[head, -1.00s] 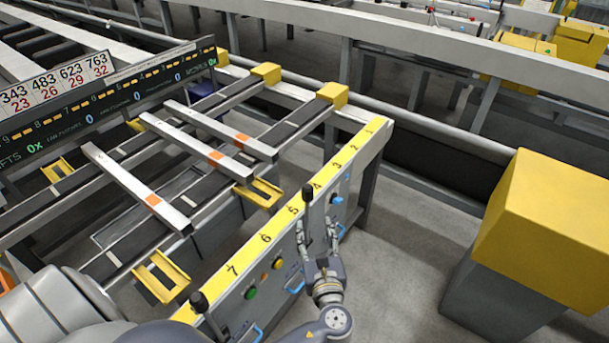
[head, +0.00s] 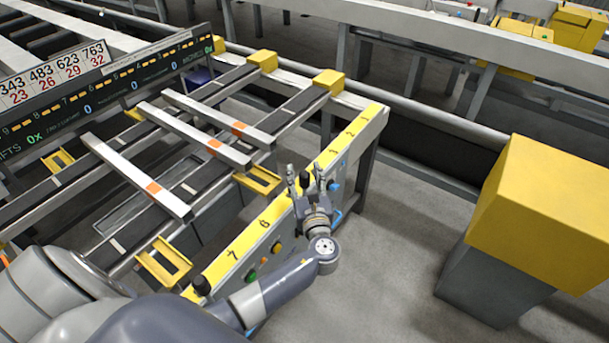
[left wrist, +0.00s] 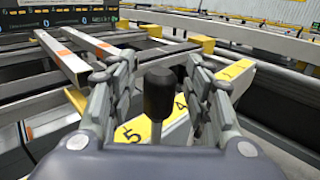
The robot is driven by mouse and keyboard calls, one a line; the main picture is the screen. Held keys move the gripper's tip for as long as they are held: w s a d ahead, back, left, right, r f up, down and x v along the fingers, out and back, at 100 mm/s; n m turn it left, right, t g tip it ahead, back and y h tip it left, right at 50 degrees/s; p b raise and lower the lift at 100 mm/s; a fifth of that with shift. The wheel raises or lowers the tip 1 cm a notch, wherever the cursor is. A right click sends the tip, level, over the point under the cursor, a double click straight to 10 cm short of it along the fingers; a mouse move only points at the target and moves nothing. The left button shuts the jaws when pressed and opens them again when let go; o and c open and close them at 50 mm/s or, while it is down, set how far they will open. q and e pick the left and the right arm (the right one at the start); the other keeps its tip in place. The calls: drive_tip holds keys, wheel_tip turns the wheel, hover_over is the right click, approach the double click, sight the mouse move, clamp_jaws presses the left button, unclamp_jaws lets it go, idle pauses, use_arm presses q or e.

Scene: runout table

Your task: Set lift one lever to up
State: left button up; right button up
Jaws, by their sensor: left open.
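A lever with a black knob (head: 304,181) stands on the yellow-topped control panel, near the numbers 4 and 5. In the left wrist view the knob (left wrist: 160,93) stands upright between the fingers of my left gripper (left wrist: 160,62), with space on both sides. My left gripper (head: 304,173) is open, its fingers either side of the knob in the head view. A second black-knobbed lever (head: 201,286) stands at the panel's near end, past the number 7. I cannot read which lever is lift one. My right gripper is not in view.
The yellow numbered panel top (head: 262,224) has green and orange buttons (head: 276,248) and blue handles on its side. Grey bars (head: 135,176) lie across the runout table to the left. A yellow box (head: 550,225) stands at the right, with clear floor between.

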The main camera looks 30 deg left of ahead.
use_arm(q)
drive_tip(key=c, duration=0.4)
clamp_jaws()
drive_tip(key=shift+d, duration=0.1)
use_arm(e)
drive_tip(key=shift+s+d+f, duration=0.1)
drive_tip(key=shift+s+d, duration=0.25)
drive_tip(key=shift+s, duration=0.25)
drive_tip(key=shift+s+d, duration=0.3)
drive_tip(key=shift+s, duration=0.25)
use_arm(q)
drive_tip(key=shift+d+f+b, duration=0.2)
drive_tip(key=shift+d+b, duration=0.2)
drive_tip(key=d+f+m+t+b, duration=0.2)
drive_tip(key=d+m+b, duration=0.1)
drive_tip(key=d+b, duration=0.2)
drive_tip(key=s+d+f+m+t+y+b, duration=0.1)
drive_tip(key=d+f+m+t+b, duration=0.1)
drive_tip(key=d, duration=0.6)
drive_tip(key=shift+s+d+f+m+t+b, duration=0.2)
drive_tip(key=shift+m+t+b, duration=0.5)
drive_tip(key=shift+b, duration=0.7)
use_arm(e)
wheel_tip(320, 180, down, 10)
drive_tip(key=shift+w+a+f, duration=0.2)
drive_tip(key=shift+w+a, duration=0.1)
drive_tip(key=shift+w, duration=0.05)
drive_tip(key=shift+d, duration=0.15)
